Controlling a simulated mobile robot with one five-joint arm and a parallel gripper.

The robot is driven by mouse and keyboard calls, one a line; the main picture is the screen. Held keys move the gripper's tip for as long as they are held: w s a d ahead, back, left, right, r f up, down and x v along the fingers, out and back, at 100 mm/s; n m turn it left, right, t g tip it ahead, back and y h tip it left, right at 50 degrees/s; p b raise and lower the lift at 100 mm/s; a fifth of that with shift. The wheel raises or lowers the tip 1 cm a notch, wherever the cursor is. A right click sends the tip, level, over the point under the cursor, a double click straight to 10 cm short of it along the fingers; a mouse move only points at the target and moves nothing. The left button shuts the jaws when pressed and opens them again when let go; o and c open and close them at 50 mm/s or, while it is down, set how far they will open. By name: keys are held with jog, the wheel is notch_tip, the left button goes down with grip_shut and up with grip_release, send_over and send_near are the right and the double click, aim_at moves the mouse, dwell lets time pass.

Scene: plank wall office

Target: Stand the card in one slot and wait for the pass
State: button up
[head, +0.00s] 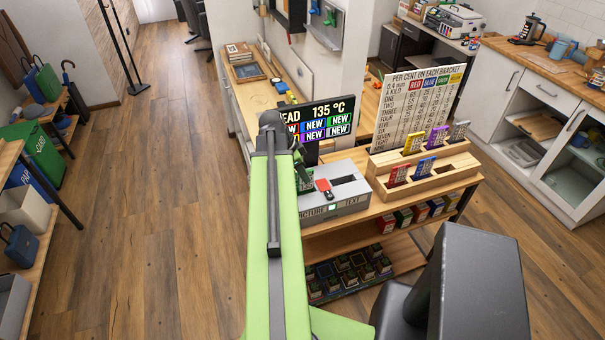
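The right slot (343,180) looks dark and empty. My gripper (304,172) is just left of the red card, mostly hidden behind my green arm; its fingers are too small to read. A wooden rack (433,180) to the right holds red, blue, yellow, purple and grey cards. A display (322,120) behind reads 135 °C with several NEW tiles.
A printed board (415,105) headed PER CENT ON EACH BRACKET stands behind the rack. Small coloured boxes (404,217) and dark-topped items (345,272) fill the shelves below. White cabinets (535,120) stand right. The wooden floor (160,210) at left is clear.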

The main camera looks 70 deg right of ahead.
jog(key=p+v, duration=1)
jog(key=v, duration=0.2)
jog(key=shift+p, duration=0.3)
jog(key=w+a+f+n+t, duration=0.1)
jog(key=w+a+n+t, duration=0.2)
jog(key=w+a+n, duration=1.7)
jog(key=w+a+n+y, duration=0.1)
jog(key=w+a+n, duration=0.1)
jog(key=a, duration=0.9)
jog(key=w+a+n+y, duration=0.1)
jog(key=w+a+n, duration=0.2)
jog(key=a, duration=0.9)
jog(key=w+a+n, duration=0.3)
jog(key=w+a, duration=0.3)
jog(key=a, duration=0.6)
jog(key=shift+w+f+t+y, duration=0.25)
jog(key=shift+f+t+y, duration=0.05)
jog(key=shift+f+y, duration=0.1)
